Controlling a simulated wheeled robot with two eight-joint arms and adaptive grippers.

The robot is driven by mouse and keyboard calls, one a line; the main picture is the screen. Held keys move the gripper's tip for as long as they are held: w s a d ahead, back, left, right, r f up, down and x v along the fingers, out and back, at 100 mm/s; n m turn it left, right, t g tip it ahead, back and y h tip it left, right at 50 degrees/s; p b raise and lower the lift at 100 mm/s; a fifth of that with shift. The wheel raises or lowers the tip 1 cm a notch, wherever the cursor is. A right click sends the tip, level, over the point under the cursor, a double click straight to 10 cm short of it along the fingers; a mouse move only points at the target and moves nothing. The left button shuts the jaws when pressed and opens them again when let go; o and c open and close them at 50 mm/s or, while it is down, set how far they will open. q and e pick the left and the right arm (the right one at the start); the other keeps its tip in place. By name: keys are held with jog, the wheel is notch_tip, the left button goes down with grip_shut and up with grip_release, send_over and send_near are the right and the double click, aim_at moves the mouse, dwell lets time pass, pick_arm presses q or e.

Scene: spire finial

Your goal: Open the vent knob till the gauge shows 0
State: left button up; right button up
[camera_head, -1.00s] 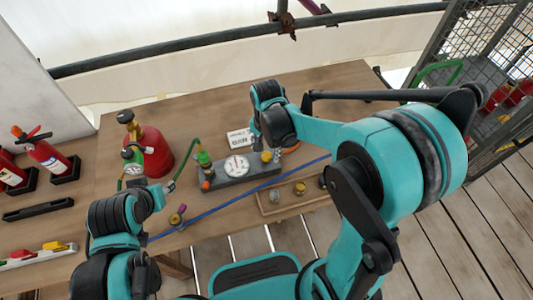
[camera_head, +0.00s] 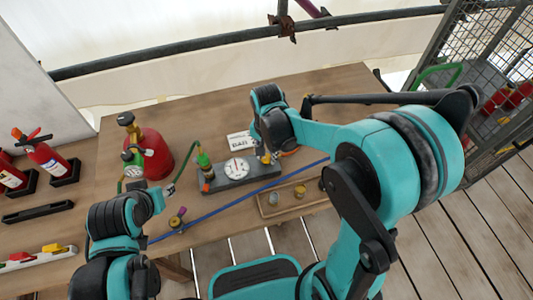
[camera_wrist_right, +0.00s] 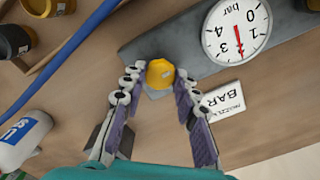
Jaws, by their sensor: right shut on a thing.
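The yellow vent knob (camera_wrist_right: 160,73) stands at one end of the grey manifold block (camera_wrist_right: 190,38). In the right wrist view my right gripper (camera_wrist_right: 159,80) has a fingertip on each side of the knob and is shut on it. The white round gauge (camera_wrist_right: 237,28) sits on the block beside the knob. Its red needle points between the 1 and the 3, clearly away from 0. In the head view the gauge (camera_head: 237,168) shows small, and my right wrist hides part of the knob.
A white label card (camera_wrist_right: 227,98) lies beside the block. A red cylinder (camera_head: 155,155) stands left of it, with a green hose. A blue hose (camera_head: 225,204) runs in front. A wooden tray (camera_head: 312,202) holds small fittings. Fire extinguishers (camera_head: 45,155) stand far left.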

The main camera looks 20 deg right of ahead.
aim_at(267, 157)
jog(key=n, duration=0.5)
jog(key=shift+n, duration=0.4)
jog(key=n, duration=0.5)
jog(key=shift+p, duration=0.4)
jog(key=shift+n, duration=0.4)
jog(key=o, duration=1.2)
jog(key=shift+c, duration=0.2)
jog(key=shift+r, duration=0.15)
notch_tip(267, 157, up, 12)
